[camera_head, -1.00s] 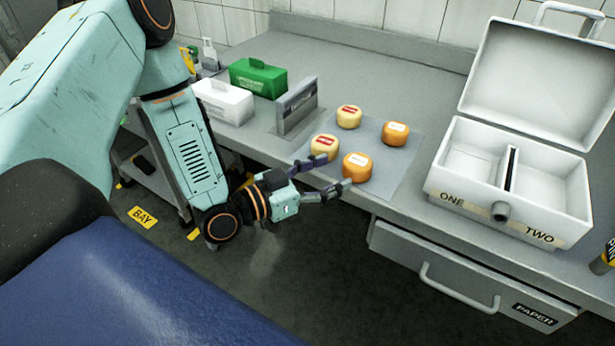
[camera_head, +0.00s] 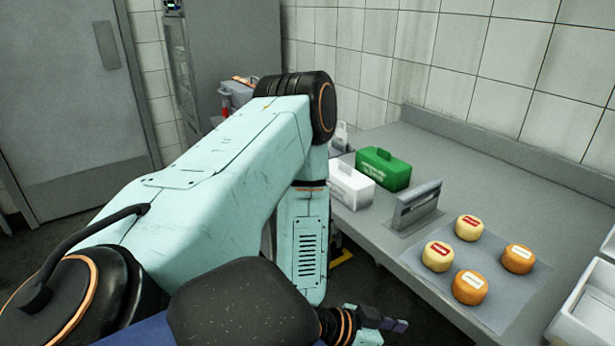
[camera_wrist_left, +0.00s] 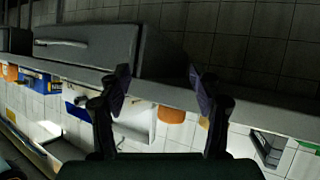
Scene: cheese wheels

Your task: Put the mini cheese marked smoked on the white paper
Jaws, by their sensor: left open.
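Two pale mini cheeses with red labels, a back one (camera_head: 469,228) and a front one (camera_head: 437,257), sit on a grey mat (camera_head: 509,305). Two orange mini cheeses with white labels, a right one (camera_head: 517,259) and a front one (camera_head: 470,288), sit beside them. The label words are too small to read. My left gripper (camera_head: 397,324) is low at the counter's front side, left of the cheeses and apart from them. In the left wrist view its fingers (camera_wrist_left: 160,90) are spread and empty, with an orange cheese (camera_wrist_left: 171,114) beyond. No white paper can be made out.
A grey upright holder (camera_head: 417,205), a white box (camera_head: 350,186) and a green box (camera_head: 383,169) stand left of the mat. A white case (camera_head: 585,312) is cut off at the right edge. The counter behind the cheeses is clear.

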